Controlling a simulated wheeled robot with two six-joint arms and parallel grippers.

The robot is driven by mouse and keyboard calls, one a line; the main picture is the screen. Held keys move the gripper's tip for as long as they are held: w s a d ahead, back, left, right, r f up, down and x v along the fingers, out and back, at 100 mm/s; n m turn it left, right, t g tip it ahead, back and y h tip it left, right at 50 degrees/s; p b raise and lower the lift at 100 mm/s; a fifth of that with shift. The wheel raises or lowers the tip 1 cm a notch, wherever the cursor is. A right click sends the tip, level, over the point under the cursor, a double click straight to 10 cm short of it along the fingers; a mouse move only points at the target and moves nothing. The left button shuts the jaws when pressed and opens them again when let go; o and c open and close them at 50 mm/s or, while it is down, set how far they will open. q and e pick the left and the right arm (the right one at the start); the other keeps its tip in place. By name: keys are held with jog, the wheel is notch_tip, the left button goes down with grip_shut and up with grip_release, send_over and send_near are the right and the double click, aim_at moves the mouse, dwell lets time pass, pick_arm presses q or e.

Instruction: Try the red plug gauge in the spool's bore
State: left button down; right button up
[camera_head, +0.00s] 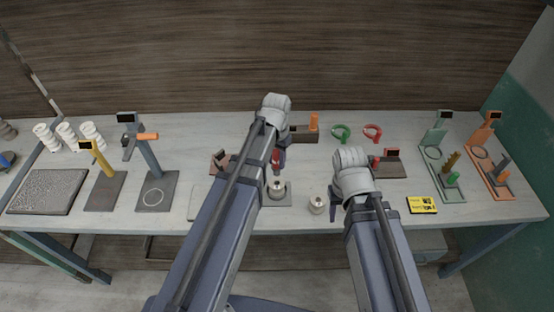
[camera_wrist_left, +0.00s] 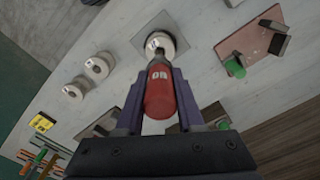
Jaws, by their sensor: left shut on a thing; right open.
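The red plug gauge (camera_head: 276,157) is held upright in my left gripper (camera_head: 280,148). In the left wrist view its red handle (camera_wrist_left: 160,95) with white lettering sits between both fingers. The pale spool (camera_head: 277,190) stands on a grey plate (camera_head: 283,202) directly below the gauge. In the left wrist view the gauge's metal end overlaps the top of the spool (camera_wrist_left: 167,41). I cannot tell whether it is inside the bore or just above it. My right gripper (camera_head: 338,208) is open and empty, to the right, near another pale spool (camera_head: 318,205).
A yellow label card (camera_head: 422,205) lies to the right. A dark rack with an orange piece (camera_head: 314,121) and green (camera_head: 341,132) and red (camera_head: 372,132) rings stand behind. Gauge stands line both sides. In the left wrist view two loose spools (camera_wrist_left: 97,67) sit apart.

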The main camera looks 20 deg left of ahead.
aim_at(277, 169)
pick_arm(q)
jog(key=shift+f+b, duration=1.9)
jog(key=shift+f, duration=0.35)
pick_arm(e)
jog(key=shift+f, duration=2.25)
pick_arm(q)
jog(key=shift+f+b, duration=0.5)
pick_arm(e)
jog(key=shift+f, duration=0.45)
pick_arm(q)
jog(key=shift+s+f, duration=0.15)
pick_arm(e)
jog(key=shift+f, duration=0.2)
jog(key=shift+r, duration=0.15)
pick_arm(q)
jog(key=shift+r+p, duration=0.35)
jog(key=shift+r, duration=0.15)
jog(key=shift+r+p, duration=2.1)
pick_arm(e)
notch_tip(277, 169, up, 5)
jog(key=shift+f, duration=0.1)
pick_arm(q)
jog(key=shift+w, duration=0.25)
